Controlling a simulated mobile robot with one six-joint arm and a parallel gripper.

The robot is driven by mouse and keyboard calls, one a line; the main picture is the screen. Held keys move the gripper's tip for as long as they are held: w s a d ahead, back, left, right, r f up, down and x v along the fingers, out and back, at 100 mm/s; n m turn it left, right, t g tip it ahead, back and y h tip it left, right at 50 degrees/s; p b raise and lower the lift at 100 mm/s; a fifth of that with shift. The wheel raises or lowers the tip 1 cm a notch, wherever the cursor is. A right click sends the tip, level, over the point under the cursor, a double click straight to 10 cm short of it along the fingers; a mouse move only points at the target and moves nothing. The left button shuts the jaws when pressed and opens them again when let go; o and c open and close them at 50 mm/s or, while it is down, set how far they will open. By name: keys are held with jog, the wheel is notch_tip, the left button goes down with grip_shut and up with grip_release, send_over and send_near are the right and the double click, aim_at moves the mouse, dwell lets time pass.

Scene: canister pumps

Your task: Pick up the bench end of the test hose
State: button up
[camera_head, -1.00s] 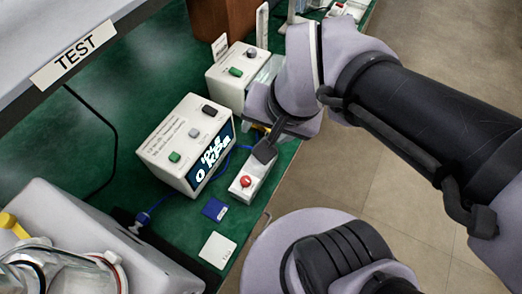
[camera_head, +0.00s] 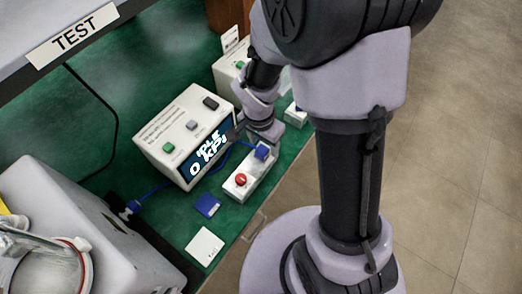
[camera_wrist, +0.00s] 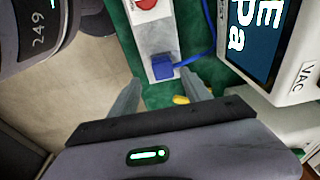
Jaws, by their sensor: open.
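The bench end of the test hose is a small blue block (camera_head: 262,152), seated on the far end of a white box (camera_head: 237,187) with a red button. In the wrist view the blue end (camera_wrist: 162,67) sits just beyond my fingertips, roughly centred between them, and the blue hose (camera_wrist: 197,56) leaves it to the right. My gripper (camera_wrist: 160,90) is open and empty, one finger to each side. In the head view my gripper (camera_head: 256,136) is right at the blue end, partly hidden by my wrist. I cannot tell whether a finger touches it.
A white tester (camera_head: 172,128) with a lit 0 kPa display stands close beside the box. A blue card (camera_head: 207,205) and a white card (camera_head: 204,246) lie on the green bench. A grey unit (camera_head: 75,235) is at lower left. The floor at right is clear.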

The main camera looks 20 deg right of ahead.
aim_at(262, 149)
jog(key=f, duration=0.1)
jog(key=f+b, duration=0.1)
jog(key=f, duration=0.1)
jog(key=f+b, duration=0.1)
jog(key=f, duration=0.1)
jog(key=shift+w+a, duration=0.15)
jog(key=shift+w, duration=0.2)
jog(key=shift+r, duration=0.2)
grip_shut()
